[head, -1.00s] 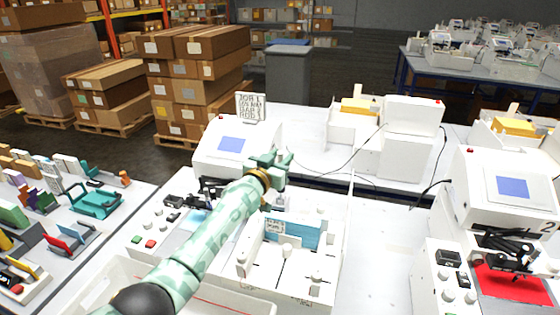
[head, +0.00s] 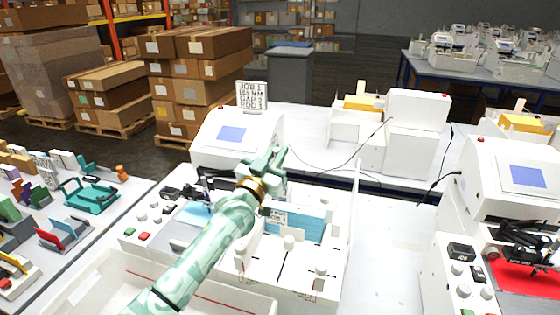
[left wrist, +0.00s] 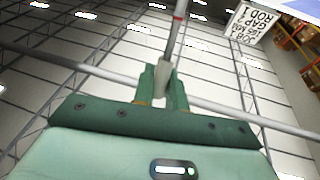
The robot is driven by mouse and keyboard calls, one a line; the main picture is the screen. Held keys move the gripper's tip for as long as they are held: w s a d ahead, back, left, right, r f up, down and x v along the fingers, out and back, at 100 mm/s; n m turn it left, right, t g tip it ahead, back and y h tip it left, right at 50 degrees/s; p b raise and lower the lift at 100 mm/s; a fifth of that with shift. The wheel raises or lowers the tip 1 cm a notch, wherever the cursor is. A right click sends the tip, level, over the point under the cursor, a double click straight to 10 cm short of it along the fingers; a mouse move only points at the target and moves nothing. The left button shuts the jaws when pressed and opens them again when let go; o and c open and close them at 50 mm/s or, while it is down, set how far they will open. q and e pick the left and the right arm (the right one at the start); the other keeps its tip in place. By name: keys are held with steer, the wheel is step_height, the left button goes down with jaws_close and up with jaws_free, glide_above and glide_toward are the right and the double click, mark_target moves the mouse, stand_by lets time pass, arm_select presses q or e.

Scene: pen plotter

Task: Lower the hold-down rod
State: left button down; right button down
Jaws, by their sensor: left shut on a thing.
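My left gripper (head: 272,165) is raised over the plotter in the middle of the head view, in front of the white housing with a blue screen (head: 232,134). In the left wrist view, its green fingers (left wrist: 164,88) are shut on a grey piece (left wrist: 176,35) with a red band, which rises between them. A long grey bar (left wrist: 70,62) crosses behind the fingers; I cannot tell whether the two join. The hold-down rod cannot be made out in the head view, where my gripper and arm hide part of the plotter. My right gripper is not in view.
A white tray with pale posts (head: 288,242) and blue pieces (head: 300,220) stands right of my arm. A white bin (head: 90,290) is at front left. A sign (head: 252,95) stands behind the housing. Another plotter (head: 515,175) is at right; bare table (head: 385,240) lies between.

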arm_select(q)
steer(key=shift+s+a+f+m+t+h+b, duration=0.15)
steer(key=shift+s+f+m+t+h+b, duration=0.15)
steer(key=shift+s+f+t+b, duration=0.65)
steer(key=shift+s+a+m+h+b, duration=0.15)
steer(key=shift+s+h+b, duration=0.35)
steer(key=shift+b, duration=1.05)
steer(key=shift+s+a+f+m+t+h+b, duration=0.15)
steer(key=shift+s+f+m+t+h+b, duration=0.15)
steer(key=shift+s+f+t+b, duration=0.65)
steer(key=shift+w+r+g, duration=0.2)
steer(key=shift+r+g, duration=0.2)
steer(key=shift+r, duration=0.1)
steer(key=c, duration=1.5)
jaws_free()
steer(key=v, duration=1.6)
steer(key=shift+a+f, duration=0.1)
steer(key=shift+f, duration=0.05)
